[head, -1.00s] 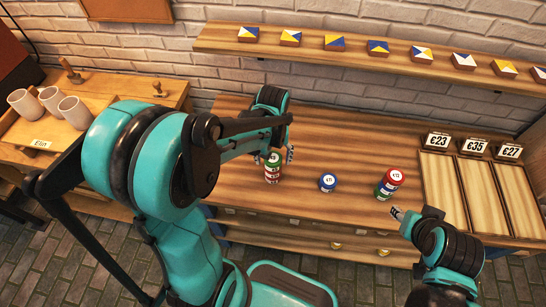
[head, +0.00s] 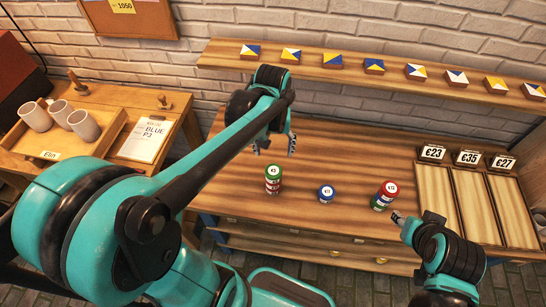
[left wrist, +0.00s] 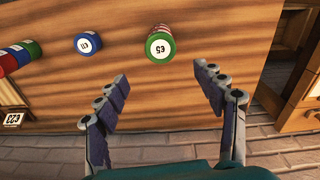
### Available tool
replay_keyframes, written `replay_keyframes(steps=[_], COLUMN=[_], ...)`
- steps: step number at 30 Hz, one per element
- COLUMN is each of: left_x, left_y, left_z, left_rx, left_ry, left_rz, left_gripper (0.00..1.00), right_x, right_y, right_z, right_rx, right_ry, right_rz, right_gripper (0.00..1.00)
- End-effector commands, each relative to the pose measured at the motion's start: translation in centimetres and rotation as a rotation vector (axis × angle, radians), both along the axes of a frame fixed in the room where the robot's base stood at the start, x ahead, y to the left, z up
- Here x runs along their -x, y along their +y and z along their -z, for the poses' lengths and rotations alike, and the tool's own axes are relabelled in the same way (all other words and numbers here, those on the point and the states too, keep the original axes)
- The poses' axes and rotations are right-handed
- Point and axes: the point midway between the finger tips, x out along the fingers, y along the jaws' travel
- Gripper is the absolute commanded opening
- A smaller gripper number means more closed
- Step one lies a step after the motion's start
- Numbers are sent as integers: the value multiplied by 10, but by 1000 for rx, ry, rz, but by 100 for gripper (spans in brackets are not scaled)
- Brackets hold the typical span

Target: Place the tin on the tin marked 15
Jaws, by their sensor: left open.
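A stack of tins with a green top (head: 273,172) and red and white below stands on the bench, left of the others. It also shows in the left wrist view (left wrist: 160,44). A single low blue tin (head: 326,194) stands to its right, also in the left wrist view (left wrist: 88,43). A leaning-looking stack with a red top tin (head: 390,188) over blue and green stands further right. The small labels are hard to read. My left gripper (head: 274,148) is open and empty, apart from the green-topped stack. My right gripper (head: 398,217) is near the red-topped stack; its fingers are unclear.
Wooden trays (head: 474,205) with price cards stand at the right. A shelf (head: 340,72) with several painted blocks runs along the wall. A side table at left holds a tray of mugs (head: 84,125) and a paper note (head: 146,140). The bench around the blue tin is clear.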

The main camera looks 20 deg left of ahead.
Motion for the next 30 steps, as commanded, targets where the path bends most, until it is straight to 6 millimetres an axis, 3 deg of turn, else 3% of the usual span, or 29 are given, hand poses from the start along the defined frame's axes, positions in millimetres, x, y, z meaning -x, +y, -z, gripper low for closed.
replay_keyframes(steps=[7, 13, 19, 30], left_x=[41, 68, 78, 78], left_y=[-16, -26, -30, -31], left_z=[-22, -26, -26, -23], left_rx=[-36, -88, -121, -126], left_ry=[-250, -463, -568, -580], left_rz=[166, 302, 367, 374], left_gripper=[69, 69, 69, 69], right_x=[0, 0, 0, 0], right_y=[0, 0, 0, 0], right_z=[0, 0, 0, 3], right_rx=[0, 0, 0, 0], right_ry=[0, 0, 0, 0], right_rz=[0, 0, 0, 0], right_gripper=[40, 40, 40, 40])
